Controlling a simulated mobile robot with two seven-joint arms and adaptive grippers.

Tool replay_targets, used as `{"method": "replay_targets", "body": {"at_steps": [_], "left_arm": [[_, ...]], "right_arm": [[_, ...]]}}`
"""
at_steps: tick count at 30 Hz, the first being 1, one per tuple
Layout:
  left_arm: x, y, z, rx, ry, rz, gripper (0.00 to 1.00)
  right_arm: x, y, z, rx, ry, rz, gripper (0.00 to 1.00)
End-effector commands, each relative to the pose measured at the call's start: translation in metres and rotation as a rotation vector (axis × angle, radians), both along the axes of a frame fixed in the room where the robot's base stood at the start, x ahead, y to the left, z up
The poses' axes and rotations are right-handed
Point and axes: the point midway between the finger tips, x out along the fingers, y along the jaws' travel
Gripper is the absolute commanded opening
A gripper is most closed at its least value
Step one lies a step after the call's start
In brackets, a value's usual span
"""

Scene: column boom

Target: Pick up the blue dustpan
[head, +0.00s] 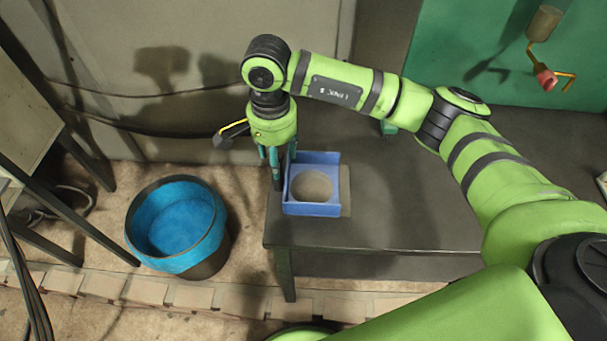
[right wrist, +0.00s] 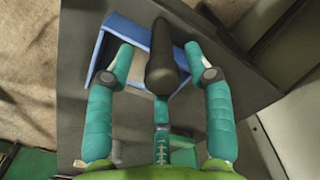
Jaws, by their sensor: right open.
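The blue dustpan (head: 333,208) lies on the dark table (head: 400,215) near its left edge, with a greyish round patch, perhaps dust, in its pan. In the right wrist view the blue pan (right wrist: 104,45) shows behind my fingers, and its black handle (right wrist: 162,60) points toward the camera. My right gripper (head: 277,172) points down at the pan's left side. In the right wrist view it (right wrist: 163,60) is open, with teal fingers on both sides of the handle and visible gaps. Whether any finger touches the handle I cannot tell. My left gripper is not in view.
A black bin with a blue liner (head: 180,222) stands on the floor left of the table. A dark-legged stand (head: 75,160) is at far left. A green panel (head: 470,55) is behind the table at right. The table's right part is clear beneath my arm.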

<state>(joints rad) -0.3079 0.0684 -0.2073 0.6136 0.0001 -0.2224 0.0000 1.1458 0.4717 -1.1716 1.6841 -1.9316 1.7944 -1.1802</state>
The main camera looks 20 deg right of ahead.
Motion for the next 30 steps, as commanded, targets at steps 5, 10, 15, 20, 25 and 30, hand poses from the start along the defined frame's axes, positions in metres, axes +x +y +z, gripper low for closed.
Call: {"method": "replay_targets", "body": {"at_steps": [5, 10, 15, 20, 25, 30], "left_arm": [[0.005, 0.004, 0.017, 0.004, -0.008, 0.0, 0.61], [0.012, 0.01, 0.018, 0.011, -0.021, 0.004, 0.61], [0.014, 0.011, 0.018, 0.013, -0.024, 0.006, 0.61], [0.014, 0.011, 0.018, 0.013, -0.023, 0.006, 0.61], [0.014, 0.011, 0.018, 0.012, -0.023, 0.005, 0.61], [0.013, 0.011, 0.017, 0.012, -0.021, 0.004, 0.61]], "right_arm": [[0.0, -0.002, -0.023, 0.001, 0.003, -0.001, 0.53], [0.001, -0.002, -0.032, 0.001, 0.0, 0.0, 0.53], [0.001, -0.002, -0.032, 0.002, -0.001, 0.0, 0.45], [0.001, -0.002, -0.031, 0.002, -0.001, 0.0, 0.0], [0.002, -0.002, -0.031, 0.002, -0.002, 0.0, 0.0], [0.002, -0.002, -0.03, 0.003, -0.003, 0.0, 0.0]]}}
